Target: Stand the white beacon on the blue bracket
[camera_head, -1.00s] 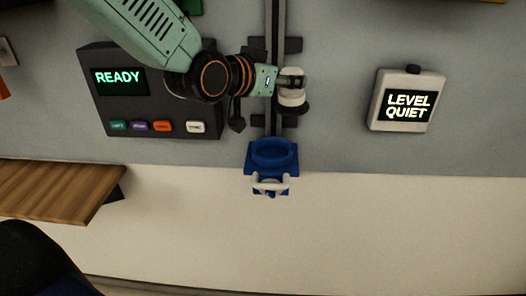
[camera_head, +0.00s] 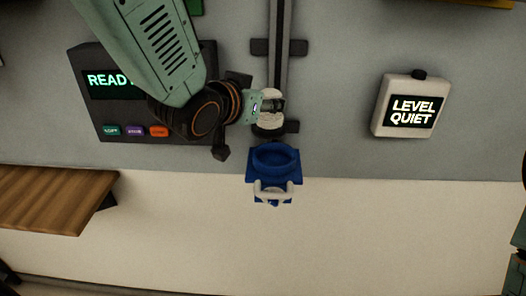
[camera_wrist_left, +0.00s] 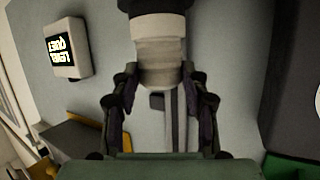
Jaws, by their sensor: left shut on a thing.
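The white beacon (camera_head: 270,122) has a pale body and a dark base, and stands about upright in my left gripper (camera_head: 268,106). The gripper is shut on it, just above the blue bracket (camera_head: 274,160) on the wall. The bracket has a round ring-shaped seat on top and a white handle-like clamp (camera_head: 272,192) on its front. The beacon's dark base looks close above the seat; whether they touch I cannot tell. In the left wrist view the beacon (camera_wrist_left: 158,50) sits between both fingers, its dark base at the top edge.
A dark panel (camera_head: 88,125) with a READY screen and coloured buttons is behind my left arm. A white box (camera_head: 410,106) reading LEVEL QUIET hangs at right. A vertical rail (camera_head: 277,30) runs above the bracket. A wooden shelf (camera_head: 55,198) juts out at lower left.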

